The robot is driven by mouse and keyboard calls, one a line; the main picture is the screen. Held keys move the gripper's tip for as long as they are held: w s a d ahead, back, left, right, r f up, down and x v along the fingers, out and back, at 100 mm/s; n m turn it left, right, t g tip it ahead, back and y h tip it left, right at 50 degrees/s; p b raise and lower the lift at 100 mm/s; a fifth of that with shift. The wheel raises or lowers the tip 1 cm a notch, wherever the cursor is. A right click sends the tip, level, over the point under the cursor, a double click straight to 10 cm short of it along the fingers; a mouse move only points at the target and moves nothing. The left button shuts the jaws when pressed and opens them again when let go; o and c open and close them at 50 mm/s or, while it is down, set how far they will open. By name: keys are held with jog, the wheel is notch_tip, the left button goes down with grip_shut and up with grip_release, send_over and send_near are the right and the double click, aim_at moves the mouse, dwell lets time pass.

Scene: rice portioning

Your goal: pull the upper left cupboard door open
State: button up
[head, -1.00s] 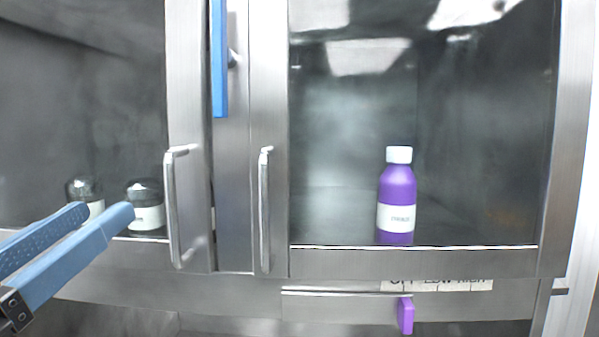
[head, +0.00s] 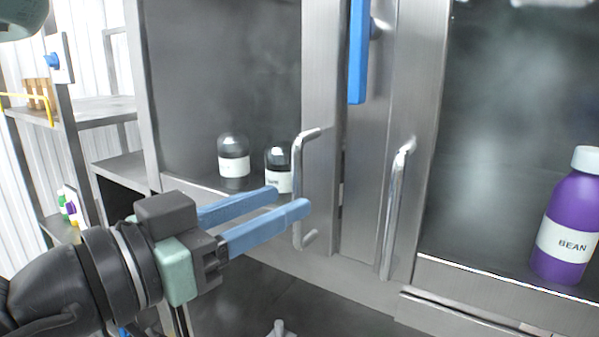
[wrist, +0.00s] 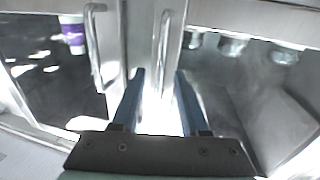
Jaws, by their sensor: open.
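The upper left cupboard door (head: 322,80) has a metal frame and a dark pane and looks shut. Its upright metal bar handle (head: 298,165) is on its right edge; it also shows in the wrist view (wrist: 164,45). My gripper (head: 291,199) is open, with two blue fingers at the lower half of this handle. One fingertip overlaps the bar in the head view. In the wrist view the bar lies between the lines of the two fingers (wrist: 158,85). I cannot tell whether a finger touches it.
The right door's handle (head: 393,210) stands close beside. Two dome-topped jars (head: 233,165) show behind the left door. A purple bottle (head: 566,225) labelled BEAN shows behind the right door. A blue bar (head: 358,50) hangs above between the doors. Shelving (head: 95,108) stands at the left.

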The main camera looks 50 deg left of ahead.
aim_at(293, 196)
jog(key=shift+w+a+p, duration=0.1)
jog(key=shift+w+p, duration=0.55)
jog(key=shift+w, duration=1.4)
grip_shut()
